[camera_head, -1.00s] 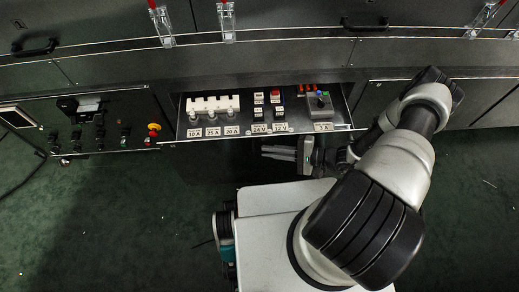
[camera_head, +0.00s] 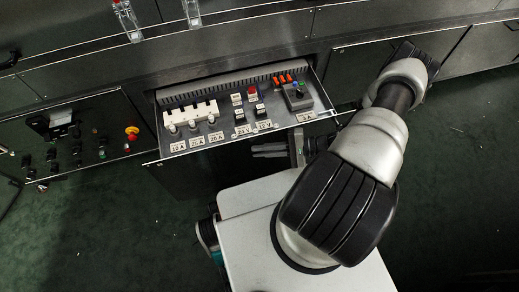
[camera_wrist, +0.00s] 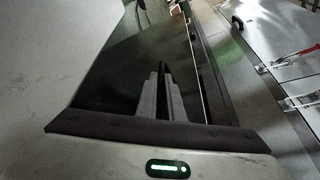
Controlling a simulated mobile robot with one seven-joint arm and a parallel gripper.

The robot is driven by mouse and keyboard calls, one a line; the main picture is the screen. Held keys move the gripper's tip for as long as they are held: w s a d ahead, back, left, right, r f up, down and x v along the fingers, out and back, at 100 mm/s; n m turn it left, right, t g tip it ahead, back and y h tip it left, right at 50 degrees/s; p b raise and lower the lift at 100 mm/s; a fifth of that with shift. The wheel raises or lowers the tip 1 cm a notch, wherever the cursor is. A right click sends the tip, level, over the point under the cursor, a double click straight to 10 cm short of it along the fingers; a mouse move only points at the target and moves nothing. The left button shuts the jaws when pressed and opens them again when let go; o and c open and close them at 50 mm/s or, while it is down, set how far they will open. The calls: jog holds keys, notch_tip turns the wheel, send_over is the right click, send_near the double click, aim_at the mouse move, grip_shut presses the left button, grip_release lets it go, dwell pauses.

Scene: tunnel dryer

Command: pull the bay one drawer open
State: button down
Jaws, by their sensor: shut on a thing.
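The open drawer (camera_head: 273,104) in the head view is a dark shallow tray standing out from the long dark cabinet. It carries white fuse blocks, small switches and a grey box, with labels such as 10 A, 24 V and 5 A. I take it as the bay one drawer; no bay number is readable. My gripper (camera_head: 257,150) is just below and in front of its front edge, fingers pointing left. Its fingers (camera_wrist: 160,95) are close together in the wrist view, shut at the drawer front. The exact part they grip is hidden.
A control panel (camera_head: 90,140) with a red-and-yellow stop button (camera_head: 131,131) is to the left. Latches with red handles (camera_head: 125,18) line the cabinet above. My arm covers the space right of the drawer. The green floor (camera_head: 120,240) at the lower left is clear.

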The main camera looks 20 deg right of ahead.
dwell(0.3)
jog(key=c, duration=2.2)
grip_release()
jog(key=p+v, duration=0.1)
jog(key=v, duration=1.6)
jog(key=shift+s+d+f, duration=0.1)
jog(key=shift+s+d, duration=0.1)
jog(key=shift+d, duration=0.05)
jog(key=shift+a, duration=0.1)
